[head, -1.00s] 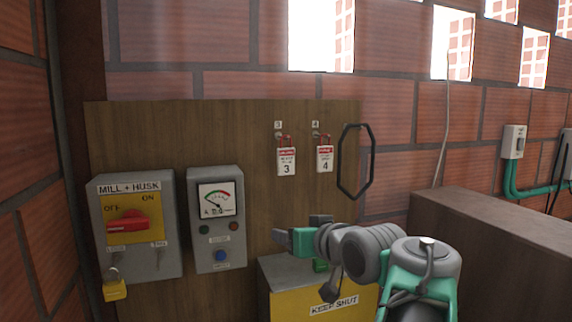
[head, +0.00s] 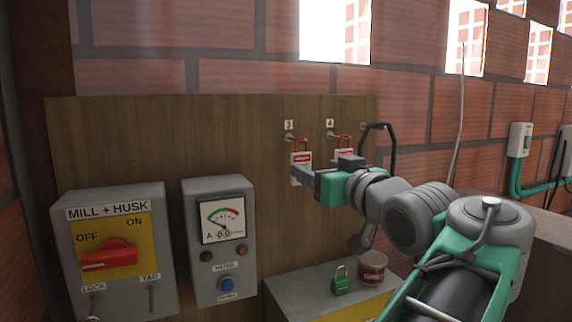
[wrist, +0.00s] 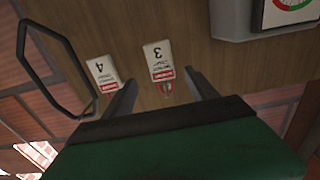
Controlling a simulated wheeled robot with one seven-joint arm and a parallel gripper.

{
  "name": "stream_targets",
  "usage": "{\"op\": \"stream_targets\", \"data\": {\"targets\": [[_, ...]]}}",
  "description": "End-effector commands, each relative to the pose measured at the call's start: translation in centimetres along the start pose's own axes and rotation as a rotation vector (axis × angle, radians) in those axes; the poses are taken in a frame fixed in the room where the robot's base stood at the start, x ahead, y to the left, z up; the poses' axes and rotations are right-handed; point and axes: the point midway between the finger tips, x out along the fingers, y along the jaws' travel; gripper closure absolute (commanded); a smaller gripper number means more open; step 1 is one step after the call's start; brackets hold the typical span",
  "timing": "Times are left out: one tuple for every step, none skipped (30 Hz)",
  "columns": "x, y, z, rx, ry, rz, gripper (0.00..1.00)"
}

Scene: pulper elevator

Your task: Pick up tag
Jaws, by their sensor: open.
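Two white tags with red headers hang by red loops from hooks on the wooden board. The tag numbered 3 (head: 301,160) has its lower part partly covered by my gripper in the head view; it shows whole in the wrist view (wrist: 158,60), upside down. The tag numbered 4 (wrist: 103,72) hangs beside it, mostly hidden behind my gripper in the head view. My gripper (wrist: 164,88) is open and empty. In the wrist view its fingers lie either side of tag 3's line, with tag 4 just outside the left finger. Whether a finger touches tag 3 I cannot tell.
A black loop (wrist: 50,70) hangs beside tag 4. The MILL + HUSK switch box (head: 115,250) and a meter box (head: 220,240) are on the board at left. A green padlock (head: 341,282) and a small pot (head: 372,268) stand on the grey box below.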

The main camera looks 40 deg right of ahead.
Motion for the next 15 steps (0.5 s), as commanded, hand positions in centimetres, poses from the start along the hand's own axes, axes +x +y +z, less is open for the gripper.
{"op": "stream_targets", "data": {"targets": [[0.6,-0.2,-0.1,0.002,0.000,-0.007,0.33],[1.1,-0.3,-0.2,0.003,0.000,-0.010,0.33],[1.6,-0.4,-0.2,0.002,0.000,-0.012,0.33],[1.9,-0.6,-0.1,0.002,0.000,-0.013,0.33],[2.2,-0.6,-0.1,0.002,-0.001,-0.013,0.33],[2.7,-0.7,-0.1,0.002,-0.001,-0.016,0.33],[3.0,-0.7,-0.1,0.003,-0.001,-0.016,0.33],[3.4,-0.8,-0.2,0.003,-0.001,-0.018,0.33],[4.0,-0.9,-0.2,0.002,-0.002,-0.019,0.33],[4.6,-0.9,-0.2,0.004,-0.002,-0.019,0.33],[5.2,-1.0,-0.3,0.004,-0.002,-0.020,0.33],[5.9,-1.1,-0.2,0.003,-0.002,-0.020,0.33],[6.4,-1.0,-0.2,0.004,-0.001,-0.018,0.33],[6.8,-0.9,-0.1,0.003,-0.001,-0.016,0.33],[7.3,-0.9,0.0,0.002,-0.001,-0.015,0.33]]}}
